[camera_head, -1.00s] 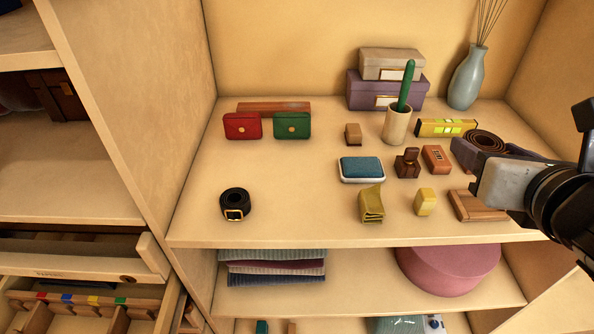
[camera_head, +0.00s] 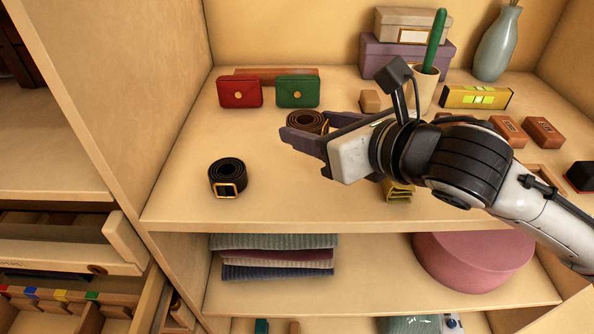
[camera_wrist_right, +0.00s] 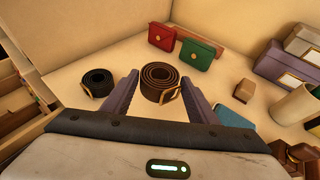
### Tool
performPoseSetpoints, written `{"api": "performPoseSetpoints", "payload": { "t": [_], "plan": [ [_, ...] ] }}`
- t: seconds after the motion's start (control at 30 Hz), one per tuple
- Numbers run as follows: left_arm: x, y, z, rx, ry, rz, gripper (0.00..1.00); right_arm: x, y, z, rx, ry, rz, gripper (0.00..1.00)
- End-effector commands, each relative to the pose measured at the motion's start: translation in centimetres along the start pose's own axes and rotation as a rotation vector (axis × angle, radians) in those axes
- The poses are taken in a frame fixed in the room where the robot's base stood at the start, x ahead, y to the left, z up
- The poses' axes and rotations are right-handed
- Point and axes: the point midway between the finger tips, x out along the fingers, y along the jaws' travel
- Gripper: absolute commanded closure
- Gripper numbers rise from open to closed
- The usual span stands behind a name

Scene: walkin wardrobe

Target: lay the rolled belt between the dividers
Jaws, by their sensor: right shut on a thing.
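My right gripper (camera_head: 311,130) reaches in from the right over the wardrobe shelf. It is shut on a brown rolled belt (camera_head: 305,120), held between its two purple-grey fingers. In the right wrist view the brown coil (camera_wrist_right: 158,76) sits between the fingers, with its gold buckle toward the right finger. A black rolled belt (camera_head: 228,178) with a gold buckle lies on the shelf to the left. The drawer is partly cut off by the frame. My left gripper is not in view.
Red (camera_head: 239,92) and green (camera_head: 297,91) purses stand behind the held belt. A cup, level (camera_head: 476,97), vase (camera_head: 496,45) and small boxes occupy the right side. A vertical panel (camera_head: 120,100) separates this shelf from the drawers. The shelf's front left is clear around the black belt.

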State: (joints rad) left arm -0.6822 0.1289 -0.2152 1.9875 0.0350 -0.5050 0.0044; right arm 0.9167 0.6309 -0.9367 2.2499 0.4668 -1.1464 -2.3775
Motion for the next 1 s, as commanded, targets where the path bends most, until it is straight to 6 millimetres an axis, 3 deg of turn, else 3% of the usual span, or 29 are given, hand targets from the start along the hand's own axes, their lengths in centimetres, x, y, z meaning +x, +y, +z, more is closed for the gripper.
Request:
{"api": "performPoseSetpoints", "payload": {
  "t": [0.1, 0.5, 0.9, 0.93, 1.0],
  "plan": [
    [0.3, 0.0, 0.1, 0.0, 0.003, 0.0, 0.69, 0.8, 0.0, -2.1, 0.003, 0.002, -0.001, 0.73],
    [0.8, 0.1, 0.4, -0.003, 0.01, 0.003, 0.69, 2.5, -0.1, -6.1, 0.002, -0.001, -0.002, 0.73],
    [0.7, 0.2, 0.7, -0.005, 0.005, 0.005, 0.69, 2.6, -0.1, -6.5, 0.0, -0.001, -0.004, 0.73],
    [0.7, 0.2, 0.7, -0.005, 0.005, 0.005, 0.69, 2.7, -0.1, -6.6, 0.0, 0.0, -0.004, 0.45],
    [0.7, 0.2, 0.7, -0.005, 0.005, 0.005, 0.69, 2.7, -0.1, -6.6, 0.001, 0.0, -0.004, 0.33]
  ]
}}
